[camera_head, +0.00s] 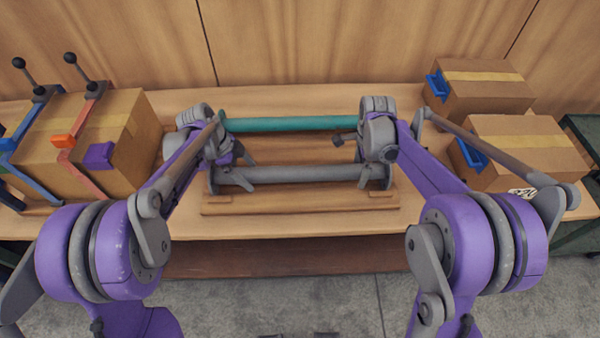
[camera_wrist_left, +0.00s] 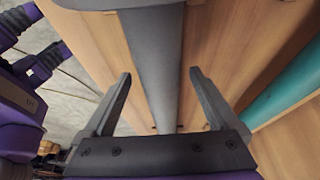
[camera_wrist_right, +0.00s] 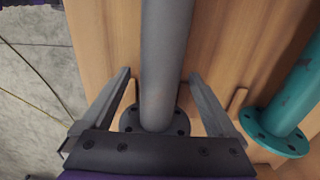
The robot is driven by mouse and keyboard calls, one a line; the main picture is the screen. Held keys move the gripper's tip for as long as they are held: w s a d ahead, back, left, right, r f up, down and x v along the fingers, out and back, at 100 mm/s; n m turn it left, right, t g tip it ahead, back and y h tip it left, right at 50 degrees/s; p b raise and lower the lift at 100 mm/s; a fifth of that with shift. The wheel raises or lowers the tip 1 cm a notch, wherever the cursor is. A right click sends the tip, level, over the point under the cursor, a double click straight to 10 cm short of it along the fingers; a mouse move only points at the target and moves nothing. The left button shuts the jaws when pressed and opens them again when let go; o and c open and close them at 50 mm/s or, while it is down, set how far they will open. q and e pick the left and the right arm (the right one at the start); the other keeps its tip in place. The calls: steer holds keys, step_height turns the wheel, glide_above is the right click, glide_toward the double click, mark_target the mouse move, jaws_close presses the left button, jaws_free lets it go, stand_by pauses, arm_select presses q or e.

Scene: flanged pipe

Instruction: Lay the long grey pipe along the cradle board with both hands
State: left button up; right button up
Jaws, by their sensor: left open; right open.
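The long grey pipe (camera_head: 295,174) has a round flange at each end and lies lengthwise over the wooden cradle board (camera_head: 300,207). Small wooden blocks show at the board's front corners. My left gripper (camera_head: 243,170) is open near the pipe's left end. In the left wrist view the pipe (camera_wrist_left: 160,70) runs between its spread fingers. My right gripper (camera_head: 351,161) is open near the right end. In the right wrist view the pipe (camera_wrist_right: 164,60) and its end flange (camera_wrist_right: 181,122) show between the fingers. Whether the pipe rests fully on the board is partly hidden.
A teal flanged pipe (camera_head: 290,123) lies behind, parallel to the grey one. It also shows in the right wrist view (camera_wrist_right: 300,88). Clamped cardboard boxes (camera_head: 125,150) stand at left, and two boxes (camera_head: 530,140) at right. A wooden wall closes the back.

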arm_select(q)
steer(key=shift+x, duration=0.95)
arm_select(e)
steer(key=shift+f, duration=0.95)
arm_select(q)
jaws_close()
arm_select(e)
jaws_close()
